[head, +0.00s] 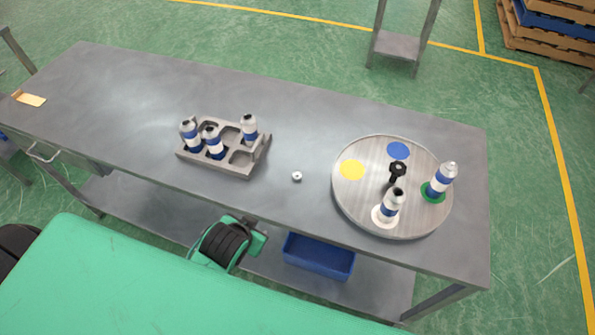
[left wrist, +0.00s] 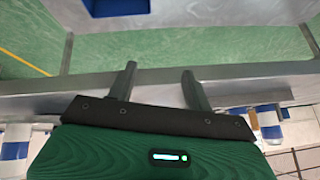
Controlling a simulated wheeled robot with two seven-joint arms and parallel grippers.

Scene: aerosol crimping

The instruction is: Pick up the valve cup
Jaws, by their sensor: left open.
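The valve cup (head: 297,176) is a small pale metal piece with a dark centre. It lies alone on the grey table, between the holder tray and the round plate in the head view. I cannot make it out in the left wrist view. My left gripper (left wrist: 160,72) shows in the left wrist view with its two dark fingers apart and nothing between them. It is near the table's edge, and its distance from the valve cup cannot be told. Its fingers do not show in the head view. My right gripper is in neither view.
A grey holder tray (head: 222,171) with several cans stands left of the valve cup. Right of it is a round metal plate (head: 345,205) with coloured discs, two cans and a black post (head: 397,172). A blue bin (head: 318,258) sits below. The table's left part is mostly clear.

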